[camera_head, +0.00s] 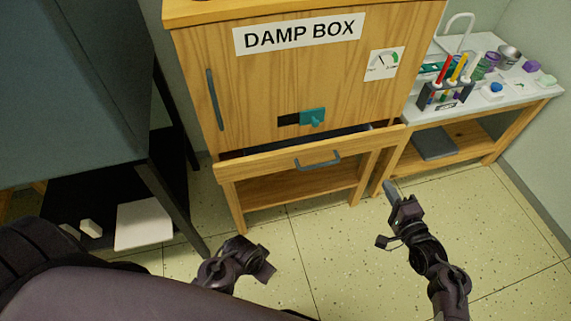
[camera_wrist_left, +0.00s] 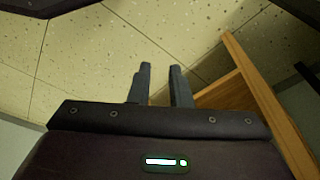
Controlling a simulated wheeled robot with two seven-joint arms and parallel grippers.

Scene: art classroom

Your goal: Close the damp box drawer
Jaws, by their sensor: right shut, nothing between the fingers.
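The wooden damp box (camera_head: 285,75) is a cabinet with a "DAMP BOX" sign. Its drawer (camera_head: 255,162) is partly pulled out below the door, with a dark gap behind the front panel. A grey handle (camera_head: 317,161) is on that panel. My right gripper (camera_head: 390,188) is shut and empty, in front of and below the drawer's right end, apart from it. My left gripper (camera_wrist_left: 160,68) shows in the left wrist view with its fingers apart and nothing between them. In the head view its fingertips cannot be made out.
A side table (camera_head: 470,110) with a rack of coloured tubes and small pots stands right of the damp box. A dark metal cabinet and shelf (camera_head: 165,165) stand at the left. The tiled floor (camera_head: 330,260) in front is clear.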

